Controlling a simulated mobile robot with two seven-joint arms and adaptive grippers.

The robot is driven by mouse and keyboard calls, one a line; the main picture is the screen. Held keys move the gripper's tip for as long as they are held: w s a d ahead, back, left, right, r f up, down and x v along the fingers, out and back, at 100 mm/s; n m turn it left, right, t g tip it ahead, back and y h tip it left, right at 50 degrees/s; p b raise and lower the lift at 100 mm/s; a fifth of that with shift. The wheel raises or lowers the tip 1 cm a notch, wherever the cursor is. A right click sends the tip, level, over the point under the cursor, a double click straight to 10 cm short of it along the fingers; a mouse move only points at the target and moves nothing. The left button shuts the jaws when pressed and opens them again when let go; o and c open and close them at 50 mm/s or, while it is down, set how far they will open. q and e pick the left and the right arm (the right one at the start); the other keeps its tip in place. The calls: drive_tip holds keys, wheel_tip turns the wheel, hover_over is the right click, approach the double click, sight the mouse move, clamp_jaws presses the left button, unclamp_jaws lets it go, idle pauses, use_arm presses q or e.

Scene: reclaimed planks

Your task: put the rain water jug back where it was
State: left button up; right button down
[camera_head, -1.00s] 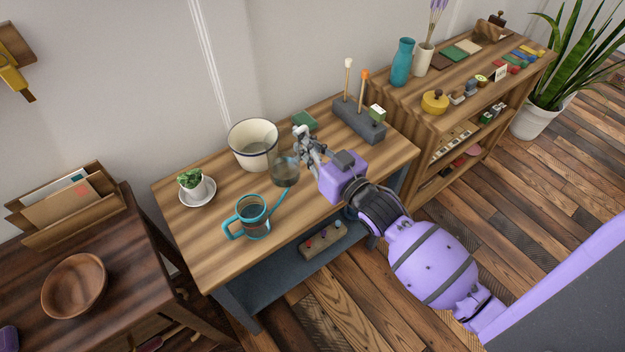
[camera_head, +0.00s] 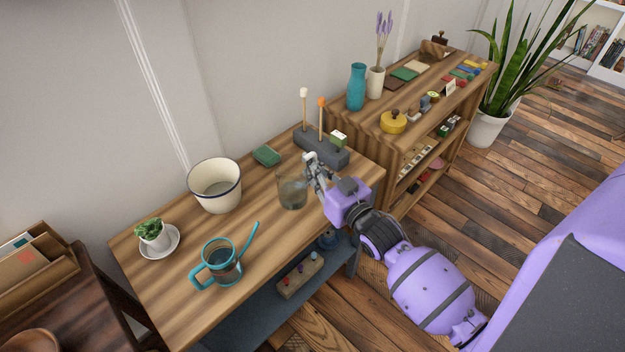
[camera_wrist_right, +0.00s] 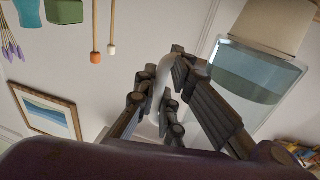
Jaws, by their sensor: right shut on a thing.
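The rain water jug (camera_head: 292,194), a clear glass vessel, is at the right part of the plank table (camera_head: 258,205). My right gripper (camera_head: 313,178) reaches in from the right and is shut at the jug's side. In the right wrist view, the fingers (camera_wrist_right: 168,88) close around a pale curved handle, and the glass jug (camera_wrist_right: 255,75) shows water inside. Whether the jug's base touches the table or hangs just above it, I cannot tell. My left gripper is not in view.
A white pot (camera_head: 215,187) and a teal watering can (camera_head: 222,266) stand left of the jug. A small green box (camera_head: 266,156) lies behind it, and a grey block with upright sticks (camera_head: 322,150) at the back right. A potted plant (camera_head: 152,236) is far left.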

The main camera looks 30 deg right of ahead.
drive_tip(key=w+f, duration=0.1)
drive_tip(key=f, duration=0.1)
drive_tip(key=w+d+f, duration=0.1)
drive_tip(key=w+f, duration=0.1)
drive_tip(key=shift+w+d+f, duration=0.1)
drive_tip(key=shift+d+f, duration=0.1)
drive_tip(key=shift+f, duration=0.05)
wheel_tip(320, 180, down, 2)
drive_tip(key=shift+f+b, duration=0.25)
drive_tip(key=shift+b, duration=0.2)
drive_tip(key=shift+f, duration=0.25)
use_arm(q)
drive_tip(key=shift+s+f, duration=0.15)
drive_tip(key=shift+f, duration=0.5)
use_arm(e)
drive_tip(key=shift+f, duration=0.1)
drive_tip(key=c, duration=2.3)
unclamp_jaws()
drive_tip(key=shift+f, duration=0.2)
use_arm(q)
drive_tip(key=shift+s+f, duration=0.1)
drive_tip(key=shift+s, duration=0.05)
use_arm(e)
drive_tip(key=o, duration=0.4)
drive_tip(key=shift+r, duration=0.1)
drive_tip(key=shift+o, duration=0.2)
